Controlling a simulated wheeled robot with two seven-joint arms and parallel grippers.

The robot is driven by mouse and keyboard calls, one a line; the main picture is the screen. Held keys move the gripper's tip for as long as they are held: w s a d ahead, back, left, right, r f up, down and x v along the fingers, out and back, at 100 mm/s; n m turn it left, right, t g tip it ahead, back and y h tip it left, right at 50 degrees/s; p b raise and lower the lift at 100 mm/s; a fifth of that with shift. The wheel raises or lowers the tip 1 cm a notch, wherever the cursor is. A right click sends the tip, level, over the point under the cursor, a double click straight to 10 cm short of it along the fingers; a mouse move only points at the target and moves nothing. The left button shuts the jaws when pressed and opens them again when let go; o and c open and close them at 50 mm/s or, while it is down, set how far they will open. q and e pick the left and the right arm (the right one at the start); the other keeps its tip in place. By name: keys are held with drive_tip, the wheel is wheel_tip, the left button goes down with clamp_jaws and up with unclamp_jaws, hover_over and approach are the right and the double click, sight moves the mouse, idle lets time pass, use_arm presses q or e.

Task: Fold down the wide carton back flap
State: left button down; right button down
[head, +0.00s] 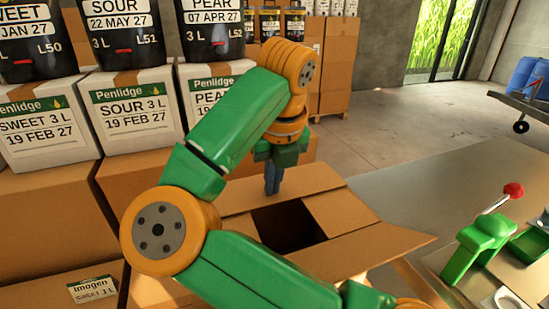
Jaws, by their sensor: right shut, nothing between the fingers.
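The wide carton (362,253) is brown and stands open in the lower middle, with a dark opening (288,228). Its back flap (312,180) is at the far side of the opening and spreads outward. The right flap (340,211) and the near flap also show; the left side is partly hidden by my arm. My right gripper (272,190) points straight down, shut and empty, with its fingertips over the back flap. I cannot tell whether they touch it. My left gripper is not in view.
White Penlidge boxes (137,110) and black containers (122,30) stand on brown cartons at left. Brown carton stacks (335,65) stand behind. A green press-like tool with a red knob (488,235) is on the metal bench (440,262) at right. Open floor lies beyond.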

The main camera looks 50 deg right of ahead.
drive_tip(key=shift+w+f, duration=0.15)
drive_tip(key=shift+w, duration=0.1)
drive_tip(key=shift+d+r+p, duration=0.1)
drive_tip(key=shift+r+p, duration=0.25)
drive_tip(key=shift+p, duration=0.1)
wheel_tip(320, 180, up, 14)
drive_tip(key=p, duration=1)
drive_tip(key=shift+w+d+p, duration=0.15)
drive_tip(key=shift+w+p, duration=0.15)
drive_tip(key=shift+w+f, duration=0.1)
drive_tip(key=shift+f, duration=0.05)
